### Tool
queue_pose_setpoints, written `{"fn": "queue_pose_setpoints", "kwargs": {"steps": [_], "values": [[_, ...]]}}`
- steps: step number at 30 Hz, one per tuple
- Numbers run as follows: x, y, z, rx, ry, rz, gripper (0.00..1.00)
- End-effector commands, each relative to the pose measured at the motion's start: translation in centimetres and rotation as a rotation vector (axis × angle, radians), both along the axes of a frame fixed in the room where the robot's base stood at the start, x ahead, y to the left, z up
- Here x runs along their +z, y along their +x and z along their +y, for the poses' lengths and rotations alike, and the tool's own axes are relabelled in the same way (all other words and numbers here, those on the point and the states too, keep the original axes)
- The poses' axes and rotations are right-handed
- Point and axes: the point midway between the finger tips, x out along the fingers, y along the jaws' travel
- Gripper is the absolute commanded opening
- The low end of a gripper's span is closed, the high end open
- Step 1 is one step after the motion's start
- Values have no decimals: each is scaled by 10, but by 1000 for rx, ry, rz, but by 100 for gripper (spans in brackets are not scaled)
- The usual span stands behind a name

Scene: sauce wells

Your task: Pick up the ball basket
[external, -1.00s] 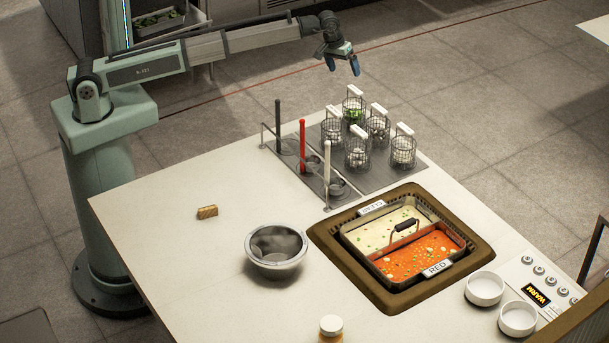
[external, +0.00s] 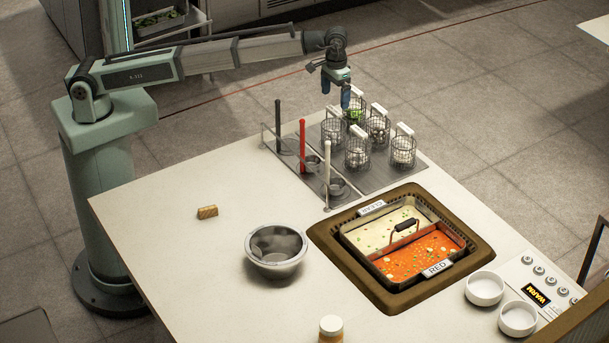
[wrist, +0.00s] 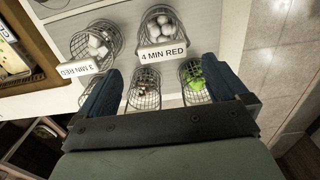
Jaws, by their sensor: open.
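The ball basket (wrist: 163,24) is a round wire basket of white balls near the top of the wrist view. Its white handle label reads "4 MIN RED". In the external view it looks to be the left basket (external: 334,131) of the group. My gripper (external: 346,98) is open, pointing down just above the back left baskets, close to the greens basket (external: 354,117). In the wrist view my gripper (wrist: 169,70) has its two blue fingers wide apart and nothing between them. The ball basket lies beyond the fingertips, not touched.
A white-cube basket (wrist: 95,45) labelled "3 MIN RED" stands beside it, with a mushroom-like basket (wrist: 144,92) nearby. Upright black (external: 278,125), red (external: 302,140) and white handles stand left. A two-part sauce pot (external: 372,285) and steel bowl (external: 276,262) are in front.

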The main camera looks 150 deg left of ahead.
Motion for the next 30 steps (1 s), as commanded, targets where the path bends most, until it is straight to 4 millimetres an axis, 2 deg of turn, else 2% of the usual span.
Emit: {"fn": "queue_pose_setpoints", "kwargs": {"steps": [3,9,17,25,30], "values": [[-22,-1,-1,1,-1,1,100],[-52,-1,0,1,0,1,100],[-65,-1,0,1,1,0,100],[-99,-4,-1,1,0,1,100],[-110,-3,-1,1,1,-1,100]]}}
